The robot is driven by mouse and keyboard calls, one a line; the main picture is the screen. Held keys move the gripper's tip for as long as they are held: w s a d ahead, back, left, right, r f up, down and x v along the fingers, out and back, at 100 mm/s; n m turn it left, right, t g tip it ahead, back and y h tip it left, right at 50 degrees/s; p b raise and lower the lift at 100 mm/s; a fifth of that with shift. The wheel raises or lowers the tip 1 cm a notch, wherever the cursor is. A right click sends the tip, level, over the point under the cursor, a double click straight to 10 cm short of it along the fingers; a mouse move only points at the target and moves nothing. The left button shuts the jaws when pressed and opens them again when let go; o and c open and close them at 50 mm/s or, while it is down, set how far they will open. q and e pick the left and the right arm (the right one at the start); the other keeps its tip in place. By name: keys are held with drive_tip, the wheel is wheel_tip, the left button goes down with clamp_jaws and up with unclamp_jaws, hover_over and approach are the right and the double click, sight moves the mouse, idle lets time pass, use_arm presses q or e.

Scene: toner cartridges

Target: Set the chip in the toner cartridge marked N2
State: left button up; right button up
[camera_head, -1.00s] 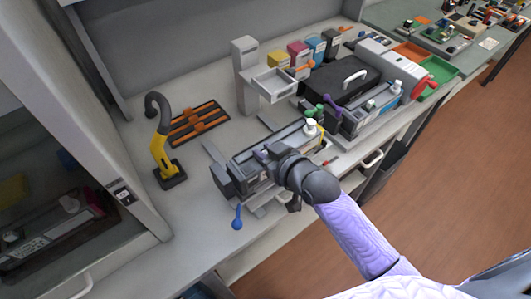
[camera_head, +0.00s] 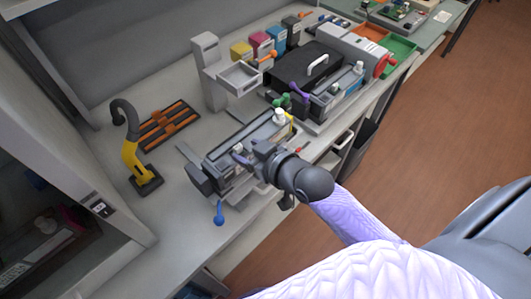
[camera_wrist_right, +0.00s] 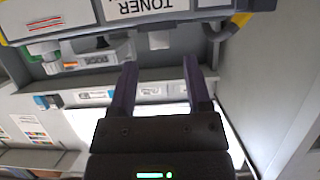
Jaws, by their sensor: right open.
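My right gripper (camera_head: 246,156) is at the front side of a toner cartridge (camera_head: 255,137) that sits in a grey holder on the bench. In the right wrist view its two purple fingers (camera_wrist_right: 160,66) are apart with nothing between them. The cartridge's printed "TONER" label (camera_wrist_right: 142,6) shows upside down at the top of that view. A second cartridge (camera_head: 340,92) lies in another holder farther right. I cannot read an N2 mark on either, and I cannot make out the chip. My left gripper is not in view.
A yellow and black hooked tool (camera_head: 131,155) stands at the left, beside a dark tray with orange parts (camera_head: 170,125). A grey post with a small tray (camera_head: 240,77) stands behind the holder. A blue-knobbed lever (camera_head: 219,213) sticks out in front. Bare bench lies at the left front.

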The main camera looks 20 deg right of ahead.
drive_tip(key=p+v, duration=0.1)
drive_tip(key=v, duration=0.7)
drive_tip(key=s+d+f+m+g+h, duration=0.1)
drive_tip(key=s+d+f+g, duration=0.15)
drive_tip(key=f, duration=0.55)
drive_tip(key=s+d+f+g+h, duration=0.15)
drive_tip(key=s+f, duration=0.25)
drive_tip(key=f, duration=0.5)
drive_tip(key=s+d+f+m+g+h, duration=0.1)
drive_tip(key=s+f+g+h, duration=0.15)
drive_tip(key=f, duration=0.55)
drive_tip(key=s+a+f+g, duration=0.1)
drive_tip(key=s+f, duration=0.3)
drive_tip(key=s, duration=0.4)
drive_tip(key=s+a+f+g, duration=0.1)
drive_tip(key=s+f+g, duration=0.3)
drive_tip(key=s, duration=0.5)
drive_tip(key=shift+s+a+f+n, duration=0.2)
drive_tip(key=shift+a+f+n, duration=0.1)
drive_tip(key=shift+f, duration=0.15)
wheel_tip(320, 180, down, 10)
drive_tip(key=b, duration=1)
drive_tip(key=shift+s+g, duration=0.35)
drive_tip(key=shift+s, duration=0.1)
